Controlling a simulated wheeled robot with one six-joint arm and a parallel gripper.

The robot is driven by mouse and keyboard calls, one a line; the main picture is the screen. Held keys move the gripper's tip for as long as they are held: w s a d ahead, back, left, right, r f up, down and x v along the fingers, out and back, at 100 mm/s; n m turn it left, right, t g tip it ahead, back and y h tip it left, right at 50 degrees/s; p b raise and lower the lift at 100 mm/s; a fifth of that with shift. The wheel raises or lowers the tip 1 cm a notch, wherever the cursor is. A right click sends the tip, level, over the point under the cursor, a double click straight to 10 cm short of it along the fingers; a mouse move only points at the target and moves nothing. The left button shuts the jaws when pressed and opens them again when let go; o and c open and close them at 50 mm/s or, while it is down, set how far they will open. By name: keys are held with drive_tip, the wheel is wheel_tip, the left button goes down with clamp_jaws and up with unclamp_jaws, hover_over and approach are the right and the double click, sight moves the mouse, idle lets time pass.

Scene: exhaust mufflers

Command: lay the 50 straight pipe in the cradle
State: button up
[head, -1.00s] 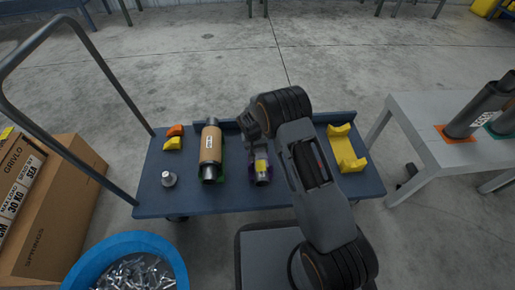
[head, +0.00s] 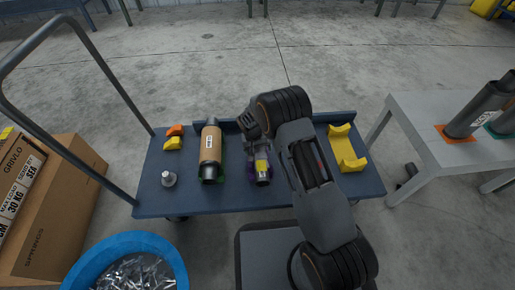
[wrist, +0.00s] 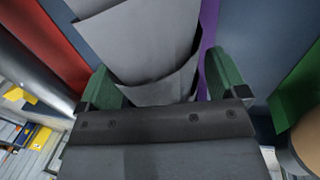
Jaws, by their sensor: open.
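A yellow cradle (head: 345,150) stands empty at the right end of the cart.
A grey bench (head: 450,155) with dark pipes (head: 485,108) stands right. A blue bin (head: 125,242) is front left.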

wheel_tip(320, 180, up, 14)
drive_tip(key=a+p, duration=0.2)
drive_tip(key=p, duration=0.3)
drive_tip(key=shift+a+f+p, duration=0.2)
drive_tip(key=shift+a+p, duration=0.15)
